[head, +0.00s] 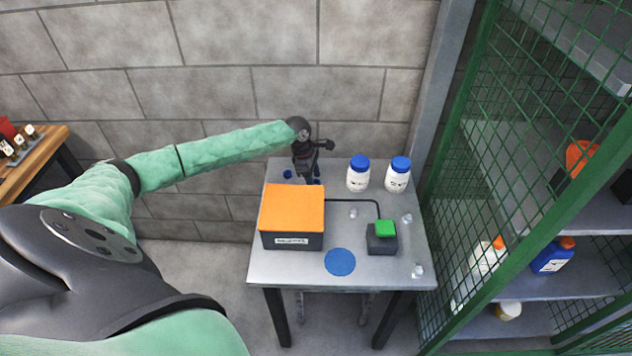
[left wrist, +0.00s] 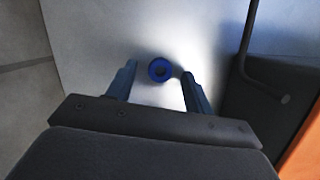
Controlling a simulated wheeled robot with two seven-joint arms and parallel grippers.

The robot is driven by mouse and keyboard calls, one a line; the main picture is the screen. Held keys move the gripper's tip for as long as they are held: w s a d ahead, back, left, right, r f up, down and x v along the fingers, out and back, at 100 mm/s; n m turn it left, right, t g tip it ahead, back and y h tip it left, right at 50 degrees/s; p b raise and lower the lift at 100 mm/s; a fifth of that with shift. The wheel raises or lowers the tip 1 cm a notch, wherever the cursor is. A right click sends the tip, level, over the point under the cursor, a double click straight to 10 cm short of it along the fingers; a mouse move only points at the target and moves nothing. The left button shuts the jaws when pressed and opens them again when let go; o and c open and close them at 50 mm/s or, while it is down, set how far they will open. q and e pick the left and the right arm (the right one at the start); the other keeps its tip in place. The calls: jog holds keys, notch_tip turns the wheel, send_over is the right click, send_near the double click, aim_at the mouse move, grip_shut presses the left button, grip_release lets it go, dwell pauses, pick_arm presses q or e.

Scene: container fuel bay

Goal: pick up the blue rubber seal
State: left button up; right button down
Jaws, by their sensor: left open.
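The blue rubber seal (left wrist: 159,70) shows in the left wrist view as a small dark blue ring with a dark centre, lying on the grey metal tabletop. My left gripper (head: 303,178) is open, pointing down over the back left of the table. In the left wrist view its two fingers stand either side of the seal, with a gap on both sides. My right gripper is not in view.
An orange-topped dark box (head: 292,208) stands just in front of my left gripper. Two white bottles with blue caps (head: 358,174) stand to its right. A green-button box (head: 382,237), a flat blue disc (head: 340,262) and small clear pieces are on the table (head: 300,273). A green mesh cage is right.

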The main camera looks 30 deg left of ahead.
pick_arm(q)
jog(key=shift+f, duration=0.25)
jog(key=shift+c, duration=0.4)
jog(key=c, duration=1)
jog(key=shift+r, duration=0.1)
